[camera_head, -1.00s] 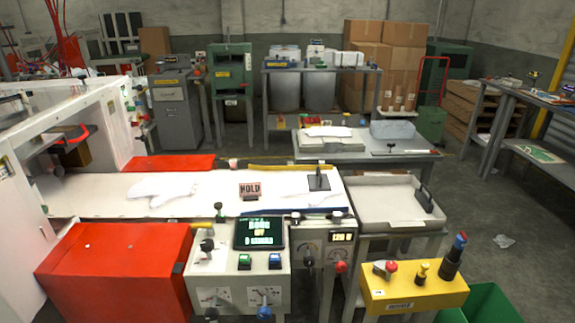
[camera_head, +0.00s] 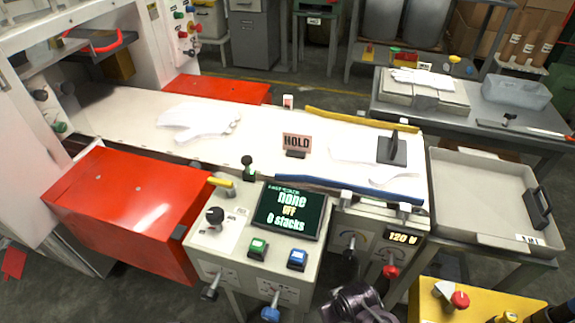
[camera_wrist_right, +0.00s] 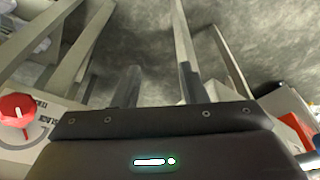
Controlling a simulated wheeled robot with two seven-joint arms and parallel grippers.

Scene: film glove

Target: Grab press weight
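A dark flat plate with an upright handle (camera_head: 392,149), which looks like the press weight, stands on the right part of the long white bed (camera_head: 340,133). It rests at the edge of pale, flat film or glove pieces (camera_head: 350,150). My right gripper (camera_head: 357,304) shows at the bottom edge of the head view, in front of the control box and well below the weight. In the right wrist view my right gripper (camera_wrist_right: 157,78) has its two fingers apart with nothing between them, above the floor. My left gripper is not in view.
A HOLD sign (camera_head: 296,143) stands mid-bed. A blue bar (camera_head: 350,188) runs along the front edge and a yellow bar (camera_head: 360,118) along the back. The control box (camera_head: 240,222) is in front. A grey tray (camera_head: 470,200) with a dark handled piece (camera_head: 538,207) is at right.

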